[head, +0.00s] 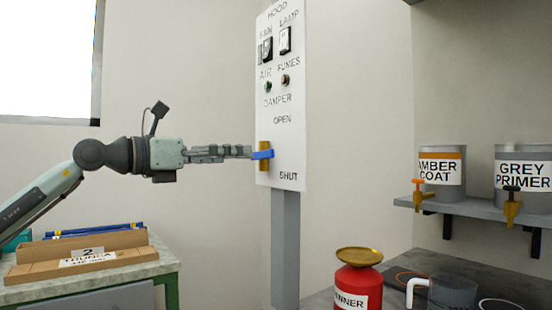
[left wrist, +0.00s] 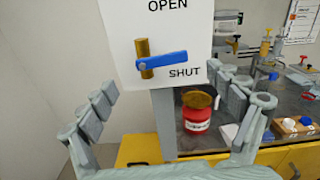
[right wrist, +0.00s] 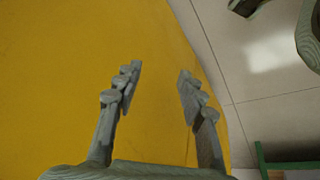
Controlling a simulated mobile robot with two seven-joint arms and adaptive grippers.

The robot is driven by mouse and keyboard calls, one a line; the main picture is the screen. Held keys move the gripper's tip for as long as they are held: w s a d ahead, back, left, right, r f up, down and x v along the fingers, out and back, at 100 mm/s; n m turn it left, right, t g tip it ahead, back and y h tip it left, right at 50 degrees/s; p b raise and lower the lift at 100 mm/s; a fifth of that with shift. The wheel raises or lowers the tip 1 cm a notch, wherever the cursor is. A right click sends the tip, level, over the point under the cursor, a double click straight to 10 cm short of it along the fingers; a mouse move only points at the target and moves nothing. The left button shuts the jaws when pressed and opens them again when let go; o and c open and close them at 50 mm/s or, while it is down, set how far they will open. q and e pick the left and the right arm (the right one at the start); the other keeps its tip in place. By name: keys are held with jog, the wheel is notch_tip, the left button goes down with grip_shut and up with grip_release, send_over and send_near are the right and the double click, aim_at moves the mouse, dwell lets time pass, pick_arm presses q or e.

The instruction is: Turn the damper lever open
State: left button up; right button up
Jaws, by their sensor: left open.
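The damper lever (head: 265,154) is a blue bar on an upright brass piece, mounted on the white panel (head: 291,215). In the left wrist view, the blue bar (left wrist: 168,60) runs from the brass piece (left wrist: 146,58) to the right, nearly level, just above the word SHUT; OPEN stands higher up. My left gripper (head: 249,152) is at the lever's height in the head view, its fingertips close to the brass piece. In its wrist view, the fingers (left wrist: 168,82) are spread wide with nothing between them; contact is not clear. My right gripper (right wrist: 158,76) is open and empty.
Fan and lamp switches (head: 266,50) and air and fumes lamps sit above the lever. A red thinner can (head: 359,285) stands below right. A shelf (head: 470,208) with dispensers is at right, a bench with a cardboard tray (head: 80,262) at left. The right wrist view shows a yellow surface (right wrist: 60,80).

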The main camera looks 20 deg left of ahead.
aim_at(260, 154)
pick_arm(q)
jog(key=p+x, duration=0.2)
jog(key=x, duration=0.5)
jog(key=shift+w+d, duration=0.2)
pick_arm(e)
notch_tip(260, 154, down, 4)
jog(key=shift+w+f, duration=0.15)
pick_arm(q)
jog(key=shift+c, duration=0.4)
jog(key=c, duration=1.6)
jog(key=shift+r, duration=0.1)
jog(key=shift+c, duration=0.2)
pick_arm(e)
jog(key=shift+a, duration=0.1)
pick_arm(q)
jog(key=shift+d, duration=0.1)
pick_arm(e)
jog(key=shift+a, duration=0.1)
